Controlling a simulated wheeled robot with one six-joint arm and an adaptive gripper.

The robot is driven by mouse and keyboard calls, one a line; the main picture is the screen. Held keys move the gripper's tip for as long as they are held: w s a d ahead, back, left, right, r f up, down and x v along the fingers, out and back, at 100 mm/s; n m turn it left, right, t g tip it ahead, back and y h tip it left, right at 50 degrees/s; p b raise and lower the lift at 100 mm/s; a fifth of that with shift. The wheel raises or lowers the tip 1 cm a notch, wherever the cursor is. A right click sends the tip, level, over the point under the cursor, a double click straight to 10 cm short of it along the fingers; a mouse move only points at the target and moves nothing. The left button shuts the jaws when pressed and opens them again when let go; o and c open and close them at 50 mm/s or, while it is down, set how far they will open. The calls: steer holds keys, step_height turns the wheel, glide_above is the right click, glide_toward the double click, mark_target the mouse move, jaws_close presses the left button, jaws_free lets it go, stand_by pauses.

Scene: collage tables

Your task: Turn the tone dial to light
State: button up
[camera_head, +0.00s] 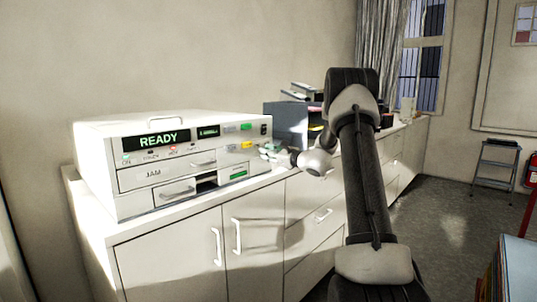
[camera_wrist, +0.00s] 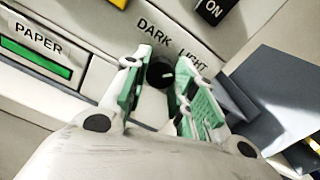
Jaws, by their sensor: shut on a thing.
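The tone dial (camera_wrist: 160,73) is a black round knob with a pale pointer mark, on the front of the white copier (camera_head: 140,178). The words DARK and LIGHT stand above it in the wrist view, DARK to the left and LIGHT to the right. The pointer's exact setting is hard to read. My gripper (camera_wrist: 158,88) has its green-padded fingers on either side of the dial and is shut on it. In the head view my gripper (camera_head: 272,150) is at the copier's lower right front, and the dial is hidden there.
The copier's display (camera_head: 157,139) reads READY. A green PAPER indicator (camera_wrist: 36,58) is left of the dial. Dark blue-grey trays (camera_head: 287,122) stand right of the copier on the white cabinet (camera_head: 170,255). A step stool (camera_head: 495,165) stands far right.

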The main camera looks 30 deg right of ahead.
steer(key=shift+f, duration=0.1)
stand_by(0.3)
steer(key=o, duration=1.1)
steer(key=shift+c, duration=0.2)
steer(key=shift+s+d, duration=0.1)
steer(key=shift+s, duration=0.05)
steer(key=v, duration=1.1)
steer(key=shift+s, duration=0.35)
steer(key=shift+d, duration=0.1)
